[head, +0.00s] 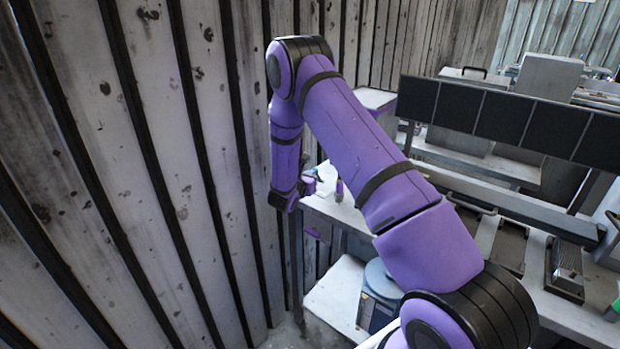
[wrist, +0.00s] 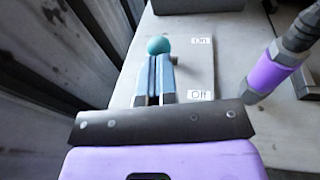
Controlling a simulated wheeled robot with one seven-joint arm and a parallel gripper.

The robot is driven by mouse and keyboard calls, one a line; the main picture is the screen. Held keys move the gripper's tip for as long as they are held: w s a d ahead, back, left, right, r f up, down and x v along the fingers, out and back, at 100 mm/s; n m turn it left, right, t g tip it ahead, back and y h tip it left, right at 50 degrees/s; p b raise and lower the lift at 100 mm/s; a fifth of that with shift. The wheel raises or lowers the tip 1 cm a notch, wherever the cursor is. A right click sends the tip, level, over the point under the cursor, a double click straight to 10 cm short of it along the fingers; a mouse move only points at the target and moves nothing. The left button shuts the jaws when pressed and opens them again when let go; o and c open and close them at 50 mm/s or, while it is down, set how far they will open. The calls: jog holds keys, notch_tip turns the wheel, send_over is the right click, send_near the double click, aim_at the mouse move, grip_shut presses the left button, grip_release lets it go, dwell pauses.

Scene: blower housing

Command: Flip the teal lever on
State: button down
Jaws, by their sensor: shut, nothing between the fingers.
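The teal lever's round knob (wrist: 158,46) shows in the wrist view just beyond my fingertips, beside the "On" label in the picture. The lever's shaft and pivot are hidden behind my fingers, so I cannot tell its tilt. Its pale plate (wrist: 196,70) carries "On" at the far end and "Off" at the near end. My gripper (wrist: 158,60) is shut and empty, its two blue-grey fingers side by side and pointing at the knob. I cannot tell whether they touch it.
A purple-and-grey cylindrical object (wrist: 275,70) stands close to the right of the plate. The ribbed wall (wrist: 60,60) runs close along the left. The pale bench (head: 455,185) extends right in the head view, with dark panels (head: 495,115) above it.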

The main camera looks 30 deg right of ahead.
jog(key=shift+d+r, duration=0.15)
jog(key=shift+r, duration=0.05)
jog(key=shift+w+d+r+y, duration=0.1)
jog(key=shift+r+y, duration=0.05)
jog(key=shift+y, duration=0.25)
jog(key=shift+w+d+r+m+g+y, duration=0.15)
jog(key=shift+d+r+g+y, duration=0.3)
jog(key=shift+y, duration=0.15)
jog(key=shift+w+d+r+m+g+y, duration=0.15)
jog(key=shift+d+r+g+y, duration=0.25)
jog(key=shift+y, duration=0.2)
jog(key=w+d+g+y, duration=0.1)
jog(key=w+d+y, duration=0.1)
jog(key=d, duration=0.4)
jog(key=shift+w+d+r+y, duration=0.15)
jog(key=shift+r+y, duration=0.3)
jog(key=shift+y, duration=0.35)
jog(key=shift+g, duration=0.25)
jog(key=s+a+r, duration=0.2)
jog(key=r, duration=0.4)
jog(key=s+a+r, duration=0.2)
jog(key=a+r, duration=0.1)
jog(key=r, duration=0.3)
jog(key=shift+s, duration=0.35)
